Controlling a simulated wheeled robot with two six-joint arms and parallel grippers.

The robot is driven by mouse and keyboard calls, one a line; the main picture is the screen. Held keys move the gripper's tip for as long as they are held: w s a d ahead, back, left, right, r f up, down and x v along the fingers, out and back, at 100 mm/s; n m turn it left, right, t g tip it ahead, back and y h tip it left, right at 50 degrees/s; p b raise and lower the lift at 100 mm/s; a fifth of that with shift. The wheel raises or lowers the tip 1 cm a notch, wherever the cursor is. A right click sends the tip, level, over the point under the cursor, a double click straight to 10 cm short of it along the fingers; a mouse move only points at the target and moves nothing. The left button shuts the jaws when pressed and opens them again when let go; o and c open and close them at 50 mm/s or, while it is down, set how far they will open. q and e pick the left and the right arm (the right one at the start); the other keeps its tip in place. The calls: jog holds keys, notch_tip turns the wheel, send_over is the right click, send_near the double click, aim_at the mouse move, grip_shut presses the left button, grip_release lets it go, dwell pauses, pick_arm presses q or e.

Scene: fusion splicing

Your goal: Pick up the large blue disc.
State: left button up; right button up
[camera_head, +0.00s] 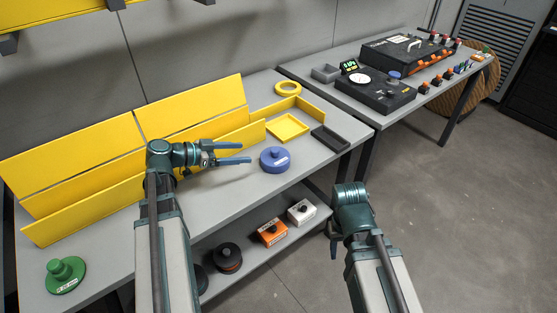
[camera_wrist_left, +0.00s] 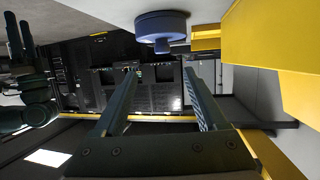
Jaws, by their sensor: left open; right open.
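The large blue disc (camera_head: 274,161) lies flat on the grey workbench, with a round knob on top and a pale label on its side. In the left wrist view the disc (camera_wrist_left: 162,22) is upside down near the top, its knob pointing down. My left gripper (camera_head: 247,153) is open and empty, just left of the disc, its fingers pointing toward it. In the left wrist view the knob lines up between the fingers (camera_wrist_left: 160,74), apart from them. My right gripper (camera_wrist_left: 19,35) is open and empty at the left of the left wrist view; the head view mostly hides it.
Yellow panels (camera_head: 190,105) stand along the bench's back. A yellow tray (camera_head: 288,127), a dark tray (camera_head: 330,138) and a yellow ring (camera_head: 288,88) lie beyond the disc. A green disc (camera_head: 65,275) sits front left. A lower shelf holds orange (camera_head: 271,232) and white (camera_head: 302,212) boxes.

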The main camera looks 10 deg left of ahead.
aim_at(275, 149)
pick_arm(q)
jog(key=b+x, duration=0.2)
jog(key=x, duration=0.5)
jog(key=shift+w+f, duration=0.1)
jog(key=shift+f, duration=0.1)
jog(key=shift+w+d+b, duration=0.3)
jog(key=shift+d, duration=0.15)
jog(key=shift+w+d+f+b, duration=0.3)
jog(key=shift+w+f, duration=0.1)
jog(key=shift+w, duration=0.05)
jog(key=b+x, duration=0.1)
jog(key=x, duration=0.3)
jog(key=shift+w, duration=0.1)
grip_shut()
